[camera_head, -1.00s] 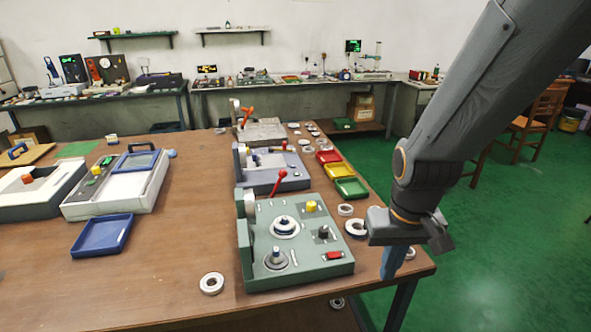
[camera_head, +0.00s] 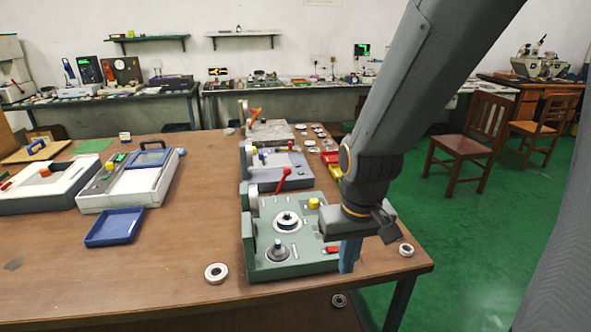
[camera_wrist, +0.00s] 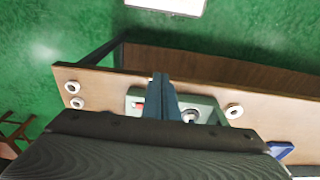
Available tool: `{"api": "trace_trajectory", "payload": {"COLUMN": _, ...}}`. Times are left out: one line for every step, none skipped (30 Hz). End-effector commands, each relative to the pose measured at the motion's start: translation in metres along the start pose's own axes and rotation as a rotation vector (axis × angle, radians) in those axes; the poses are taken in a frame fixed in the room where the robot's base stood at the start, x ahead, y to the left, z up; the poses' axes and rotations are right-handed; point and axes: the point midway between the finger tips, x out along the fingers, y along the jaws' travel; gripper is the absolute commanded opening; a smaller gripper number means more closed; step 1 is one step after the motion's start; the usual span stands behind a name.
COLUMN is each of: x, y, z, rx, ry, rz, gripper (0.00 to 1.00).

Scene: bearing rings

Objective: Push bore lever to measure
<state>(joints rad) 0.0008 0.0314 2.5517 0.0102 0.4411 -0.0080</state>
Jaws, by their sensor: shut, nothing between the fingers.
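A green gauge fixture (camera_head: 300,264) stands near the front edge of the table. It carries two round posts, a yellow knob (camera_head: 314,203) and a red button (camera_head: 333,249). A lever with a red knob (camera_head: 284,175) rises at its back; I cannot tell whether this is the bore lever. My gripper (camera_head: 347,269) is shut and empty, pointing down at the fixture's right side, and hides part of it. In the wrist view, the shut fingers (camera_wrist: 160,77) overlap the green fixture (camera_wrist: 205,101) beside the red button (camera_wrist: 139,106). I cannot tell whether they touch it.
A bearing ring (camera_head: 216,273) lies front left, another (camera_head: 406,250) at right. A blue tray (camera_head: 113,228) lies left. Bare table lies between tray and green fixture.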

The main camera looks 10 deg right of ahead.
Motion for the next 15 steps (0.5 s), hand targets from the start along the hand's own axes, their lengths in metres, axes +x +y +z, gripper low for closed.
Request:
{"api": "trace_trajectory", "payload": {"x": 0.002, "y": 0.001, "z": -0.009, "rx": 0.007, "ry": 0.003, "rz": -0.005, "gripper": 0.0}}
{"api": "trace_trajectory", "payload": {"x": 0.003, "y": 0.001, "z": -0.016, "rx": 0.011, "ry": 0.004, "rz": -0.01, "gripper": 0.0}}
{"api": "trace_trajectory", "payload": {"x": 0.004, "y": 0.002, "z": -0.03, "rx": 0.019, "ry": 0.008, "rz": -0.02, "gripper": 0.0}}
{"api": "trace_trajectory", "payload": {"x": 0.006, "y": 0.003, "z": -0.043, "rx": 0.026, "ry": 0.012, "rz": -0.029, "gripper": 0.0}}
{"api": "trace_trajectory", "payload": {"x": 0.007, "y": 0.004, "z": -0.058, "rx": 0.034, "ry": 0.016, "rz": -0.041, "gripper": 0.0}}
{"api": "trace_trajectory", "payload": {"x": 0.009, "y": 0.006, "z": -0.082, "rx": 0.046, "ry": 0.026, "rz": -0.061, "gripper": 0.0}}
{"api": "trace_trajectory", "payload": {"x": 0.011, "y": 0.007, "z": -0.102, "rx": 0.055, "ry": 0.033, "rz": -0.079, "gripper": 0.0}}
{"api": "trace_trajectory", "payload": {"x": 0.013, "y": 0.01, "z": -0.122, "rx": 0.064, "ry": 0.043, "rz": -0.098, "gripper": 0.0}}
{"api": "trace_trajectory", "payload": {"x": 0.015, "y": 0.013, "z": -0.151, "rx": 0.073, "ry": 0.058, "rz": -0.127, "gripper": 0.0}}
{"api": "trace_trajectory", "payload": {"x": 0.017, "y": 0.016, "z": -0.173, "rx": 0.08, "ry": 0.07, "rz": -0.151, "gripper": 0.0}}
{"api": "trace_trajectory", "payload": {"x": 0.018, "y": 0.019, "z": -0.195, "rx": 0.086, "ry": 0.085, "rz": -0.176, "gripper": 0.0}}
{"api": "trace_trajectory", "payload": {"x": 0.019, "y": 0.024, "z": -0.224, "rx": 0.09, "ry": 0.108, "rz": -0.208, "gripper": 0.0}}
{"api": "trace_trajectory", "payload": {"x": 0.019, "y": 0.028, "z": -0.244, "rx": 0.092, "ry": 0.126, "rz": -0.233, "gripper": 0.0}}
{"api": "trace_trajectory", "payload": {"x": 0.02, "y": 0.032, "z": -0.264, "rx": 0.093, "ry": 0.144, "rz": -0.257, "gripper": 0.0}}
{"api": "trace_trajectory", "payload": {"x": 0.019, "y": 0.038, "z": -0.289, "rx": 0.092, "ry": 0.172, "rz": -0.288, "gripper": 0.0}}
